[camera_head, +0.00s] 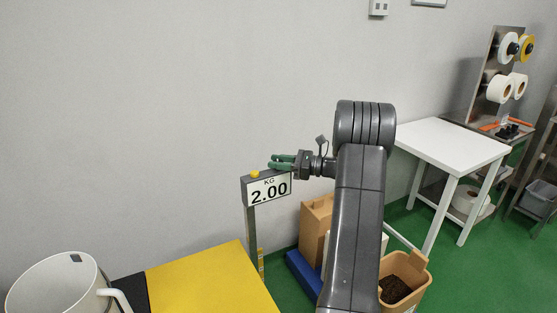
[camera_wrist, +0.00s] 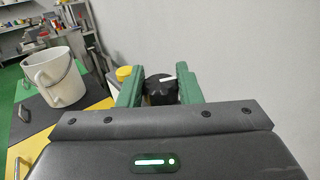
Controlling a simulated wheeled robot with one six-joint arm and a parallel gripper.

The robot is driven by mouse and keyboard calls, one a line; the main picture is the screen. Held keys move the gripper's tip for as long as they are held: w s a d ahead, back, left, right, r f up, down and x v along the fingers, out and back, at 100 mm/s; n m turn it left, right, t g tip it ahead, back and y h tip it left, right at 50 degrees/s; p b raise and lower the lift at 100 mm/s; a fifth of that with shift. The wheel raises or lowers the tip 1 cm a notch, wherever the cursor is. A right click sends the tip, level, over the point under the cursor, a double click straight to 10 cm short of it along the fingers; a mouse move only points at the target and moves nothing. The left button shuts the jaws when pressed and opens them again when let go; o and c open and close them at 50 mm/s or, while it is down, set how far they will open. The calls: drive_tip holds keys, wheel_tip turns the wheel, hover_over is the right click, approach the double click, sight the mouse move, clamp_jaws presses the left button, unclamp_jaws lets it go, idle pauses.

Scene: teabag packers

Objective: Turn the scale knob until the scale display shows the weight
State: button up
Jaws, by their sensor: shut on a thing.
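The scale display (camera_head: 268,190) stands on a post in the head view and reads KG 2.00. A yellow button (camera_head: 254,174) sits on top of its box at the left, and it also shows in the wrist view (camera_wrist: 124,73). My gripper (camera_head: 281,161) is at the top of the display box, to the right of the button. In the wrist view its green fingers (camera_wrist: 160,86) are shut on the black scale knob (camera_wrist: 159,93), which has a white pointer mark. In the head view the knob is hidden by the fingers.
A white bucket (camera_head: 55,288) stands left by a yellow-topped surface (camera_head: 212,281). Cardboard (camera_head: 315,222) and a tan bin (camera_head: 414,268) with dark contents stand on the floor by my arm. A white table (camera_head: 453,143) is at right. A plain wall is behind.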

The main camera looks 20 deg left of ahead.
drive_tip(key=shift+n+g+h+p, duration=0.35)
drive_tip(key=shift+n+g, duration=0.45)
drive_tip(key=shift+g, duration=0.4)
drive_tip(key=o, duration=1)
drive_tip(key=shift+c, duration=0.2)
drive_tip(key=b+v, duration=0.2)
drive_tip(key=v, duration=1.1)
drive_tip(key=shift+w+d+b, duration=0.3)
drive_tip(key=shift+d+b, duration=0.05)
